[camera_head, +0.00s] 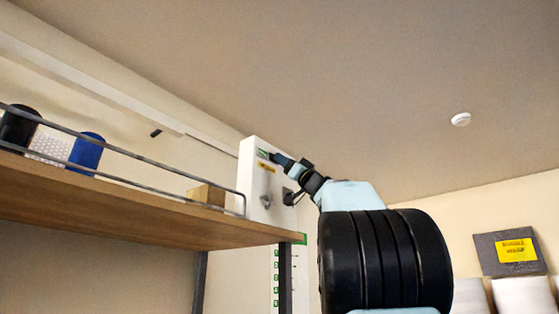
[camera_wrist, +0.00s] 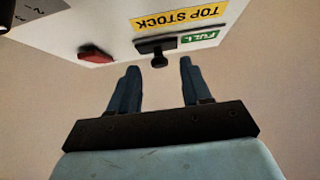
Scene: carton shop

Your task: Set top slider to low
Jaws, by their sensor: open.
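A white panel (camera_head: 253,160) stands upright at the shelf's right end. In the wrist view it carries a yellow TOP STOCK label (camera_wrist: 178,18), upside down, and a green FULL label (camera_wrist: 200,38). Beside the green label is a black slider (camera_wrist: 156,45) with a small round knob (camera_wrist: 160,61). A red piece (camera_wrist: 95,54) sits to its left; I cannot read it. My gripper (camera_wrist: 159,66) is open, its two fingers apart and pointing at the panel, with the knob showing between their tips. Contact cannot be told. In the head view my gripper (camera_head: 280,160) is at the panel's upper part.
A wooden shelf (camera_head: 130,205) with a metal rail (camera_head: 150,161) runs left of the panel. It holds a black container, a blue container (camera_head: 86,151) and a small carton (camera_head: 207,195). A numbered strip (camera_head: 276,275) hangs below. Open room lies right of the panel.

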